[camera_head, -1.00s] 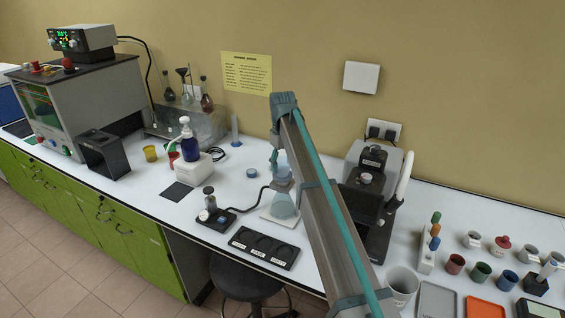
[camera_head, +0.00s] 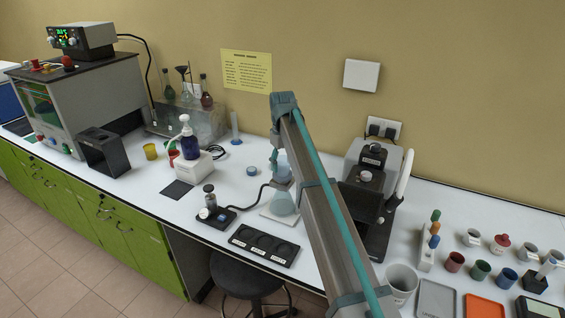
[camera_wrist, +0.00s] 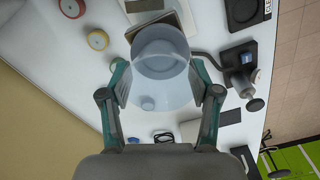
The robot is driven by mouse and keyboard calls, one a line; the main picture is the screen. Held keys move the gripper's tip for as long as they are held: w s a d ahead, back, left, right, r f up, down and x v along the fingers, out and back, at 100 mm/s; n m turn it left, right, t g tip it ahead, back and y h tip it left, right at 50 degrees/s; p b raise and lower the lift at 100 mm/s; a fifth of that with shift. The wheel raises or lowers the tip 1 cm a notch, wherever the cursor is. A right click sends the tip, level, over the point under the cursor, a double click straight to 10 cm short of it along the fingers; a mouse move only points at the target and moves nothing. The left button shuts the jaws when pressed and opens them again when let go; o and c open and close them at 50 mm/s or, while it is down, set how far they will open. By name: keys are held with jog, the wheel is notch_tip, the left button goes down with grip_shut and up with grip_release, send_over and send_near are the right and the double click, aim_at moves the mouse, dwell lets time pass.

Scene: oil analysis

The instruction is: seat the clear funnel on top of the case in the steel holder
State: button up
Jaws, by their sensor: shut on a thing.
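My gripper (camera_wrist: 161,80) is shut on the clear funnel (camera_wrist: 160,60), with one finger on each side of its wall. In the head view the funnel (camera_head: 283,166) is upright, directly above the steel holder (camera_head: 281,186) on the neck of a clear conical flask (camera_head: 283,205). The funnel's lower end and the holder look close together, but I cannot tell whether they touch. The case is hidden behind the funnel and my fingers. My arm covers part of this area in the head view, and the funnel covers the holder in the wrist view.
The flask stands on a pale plate (camera_head: 277,217), with a black hose (camera_head: 249,205) leading to a small pump unit (camera_head: 213,216). A black three-well tray (camera_head: 264,246) lies in front. A dark instrument (camera_head: 369,200) stands close on the right. A small blue round item (camera_head: 251,171) lies behind left.

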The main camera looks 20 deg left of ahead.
jog(key=o, duration=1.2)
jog(key=shift+o, duration=0.9)
jog(key=shift+r, duration=0.15)
notch_tip(320, 180, up, 7)
jog(key=p, duration=0.3)
